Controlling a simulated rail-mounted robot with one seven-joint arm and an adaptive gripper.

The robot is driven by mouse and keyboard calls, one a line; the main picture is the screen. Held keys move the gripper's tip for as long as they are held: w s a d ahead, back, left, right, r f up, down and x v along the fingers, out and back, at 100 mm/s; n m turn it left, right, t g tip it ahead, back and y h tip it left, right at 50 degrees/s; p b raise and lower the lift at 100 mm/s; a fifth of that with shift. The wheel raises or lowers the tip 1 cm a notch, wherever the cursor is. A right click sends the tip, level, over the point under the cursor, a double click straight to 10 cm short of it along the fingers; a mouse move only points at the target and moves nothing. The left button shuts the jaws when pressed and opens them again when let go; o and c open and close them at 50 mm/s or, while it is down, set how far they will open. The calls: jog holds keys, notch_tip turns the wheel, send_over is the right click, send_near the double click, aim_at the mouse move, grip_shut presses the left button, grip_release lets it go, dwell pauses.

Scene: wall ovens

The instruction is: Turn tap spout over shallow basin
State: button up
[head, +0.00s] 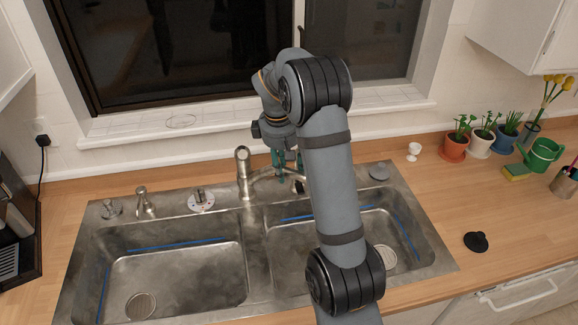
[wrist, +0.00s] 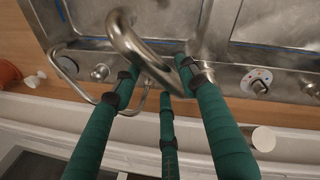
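The metal tap (head: 243,172) stands at the back of the sink between two basins. In the head view its spout (head: 265,174) reaches right along the back edge, its end partly hidden by my arm. My gripper (head: 284,160) points down at the spout. In the wrist view the curved spout (wrist: 128,42) runs among the green fingers of my gripper (wrist: 158,72). The fingers stand apart; contact with the spout is unclear. The left basin (head: 180,275) and right basin (head: 350,225) both show; I cannot tell surely which is shallower.
A thin bent metal pipe (wrist: 62,78) is close to the fingers in the wrist view. A soap dispenser (head: 145,203) and a round fitting (head: 201,199) stand left of the tap. The window sill (head: 180,123) is behind. Potted plants (head: 453,148) stand at right.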

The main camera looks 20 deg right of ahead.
jog(key=shift+o, duration=0.9)
jog(key=shift+r, duration=0.4)
notch_tip(320, 180, up, 11)
jog(key=s+a, duration=0.1)
jog(key=a, duration=0.1)
jog(key=shift+s, duration=0.15)
jog(key=shift+f, duration=0.15)
